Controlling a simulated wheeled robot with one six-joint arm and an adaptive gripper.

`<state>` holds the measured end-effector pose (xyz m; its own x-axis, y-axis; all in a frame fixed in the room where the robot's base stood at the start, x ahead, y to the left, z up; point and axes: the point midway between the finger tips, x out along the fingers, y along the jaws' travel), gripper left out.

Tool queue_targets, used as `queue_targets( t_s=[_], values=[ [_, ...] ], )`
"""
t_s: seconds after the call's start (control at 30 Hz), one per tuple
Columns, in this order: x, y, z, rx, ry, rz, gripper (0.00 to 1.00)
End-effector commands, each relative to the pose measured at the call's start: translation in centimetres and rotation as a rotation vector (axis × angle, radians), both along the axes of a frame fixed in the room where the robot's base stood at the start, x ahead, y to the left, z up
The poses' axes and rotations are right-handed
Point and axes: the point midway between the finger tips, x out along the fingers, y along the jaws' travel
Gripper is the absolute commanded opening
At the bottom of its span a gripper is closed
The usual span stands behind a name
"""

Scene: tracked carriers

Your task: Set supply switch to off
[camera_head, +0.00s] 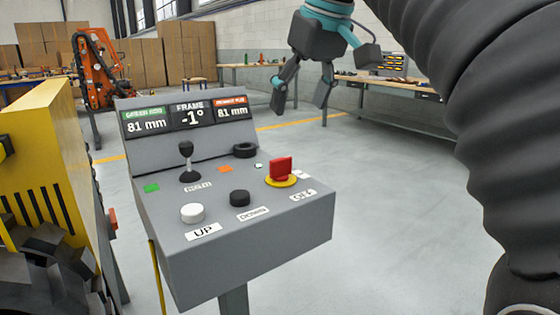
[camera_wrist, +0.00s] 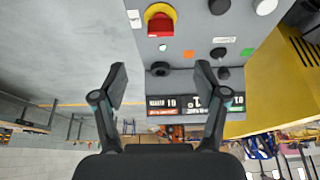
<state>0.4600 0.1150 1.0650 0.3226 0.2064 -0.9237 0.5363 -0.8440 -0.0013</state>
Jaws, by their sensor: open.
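The supply switch is a red rotary handle (camera_head: 281,168) on a yellow round base (camera_head: 281,182), on the right of the grey control panel (camera_head: 246,228). A white label (camera_head: 303,195) in front of it seems to read "OFF", but it is small. My gripper (camera_head: 303,104) is open and empty, above and behind the panel's right side, apart from the switch. In the wrist view the red handle (camera_wrist: 160,24) is at the top, beyond the open fingers (camera_wrist: 162,88).
The panel also bears a black joystick (camera_head: 187,160), a white UP button (camera_head: 192,213), a black DOWN button (camera_head: 239,198) and a display (camera_head: 190,114). A yellow machine (camera_head: 45,170) stands close at left. A workbench (camera_head: 400,97) is behind; the floor at right is clear.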

Motion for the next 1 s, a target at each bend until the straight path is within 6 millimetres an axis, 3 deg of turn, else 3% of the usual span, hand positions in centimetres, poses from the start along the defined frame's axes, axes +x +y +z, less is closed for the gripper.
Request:
queue_targets(
  t_s=[0.27,0.7,1.0],
  values=[
    [0.6,0.5,-1.1,-0.002,0.004,0.012,0.73],
    [3.1,2.1,-8.6,-0.002,0.003,0.011,0.73],
    [4.3,2.9,-11.9,-0.001,0.000,0.010,0.73]
  ],
)
